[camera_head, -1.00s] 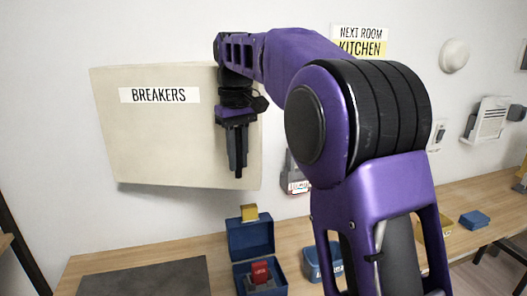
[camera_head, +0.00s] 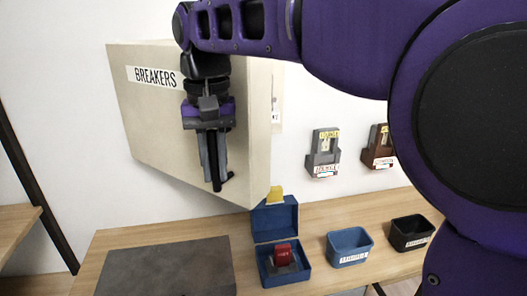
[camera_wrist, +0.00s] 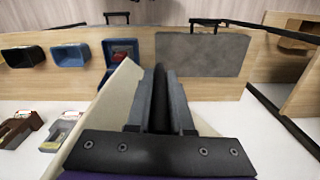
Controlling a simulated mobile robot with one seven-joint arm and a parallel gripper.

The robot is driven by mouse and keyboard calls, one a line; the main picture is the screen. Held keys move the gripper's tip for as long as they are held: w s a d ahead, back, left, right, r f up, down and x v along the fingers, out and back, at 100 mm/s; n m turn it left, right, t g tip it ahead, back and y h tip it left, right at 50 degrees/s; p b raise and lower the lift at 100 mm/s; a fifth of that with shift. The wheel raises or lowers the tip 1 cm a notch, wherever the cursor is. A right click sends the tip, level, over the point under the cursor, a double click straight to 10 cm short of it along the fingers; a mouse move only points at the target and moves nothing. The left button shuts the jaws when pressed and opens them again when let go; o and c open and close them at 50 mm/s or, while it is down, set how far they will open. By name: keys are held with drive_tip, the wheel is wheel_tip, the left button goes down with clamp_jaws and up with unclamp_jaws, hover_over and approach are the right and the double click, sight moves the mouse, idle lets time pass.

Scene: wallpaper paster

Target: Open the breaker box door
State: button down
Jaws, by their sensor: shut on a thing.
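The beige breaker box (camera_head: 150,120) hangs on the wall at left in the head view, with a white BREAKERS label on its front. Its front and narrow right side (camera_head: 260,130) both show; I cannot tell whether the door stands ajar. My gripper (camera_head: 214,178) points down in front of the right part of the door. It is shut on a slim black handle (camera_head: 228,179), mostly hidden between the fingers. In the wrist view, the fingers (camera_wrist: 161,85) close around the dark handle, and the beige box (camera_wrist: 108,110) shows behind them.
The wooden bench below holds a dark grey slab (camera_head: 165,270), an open blue box (camera_head: 275,222) with a red item, a blue bin (camera_head: 348,248) and a black bin (camera_head: 410,233). Grey (camera_head: 323,155) and brown (camera_head: 378,150) devices hang on the wall. My arm fills the right side.

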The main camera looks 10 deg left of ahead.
sight(208, 133)
drive_tip(key=shift+s+a, duration=0.2)
drive_tip(key=shift+s, duration=0.1)
drive_tip(key=c, duration=0.8)
unclamp_jaws()
wheel_tip(208, 133, up, 12)
drive_tip(key=shift+p, duration=0.9)
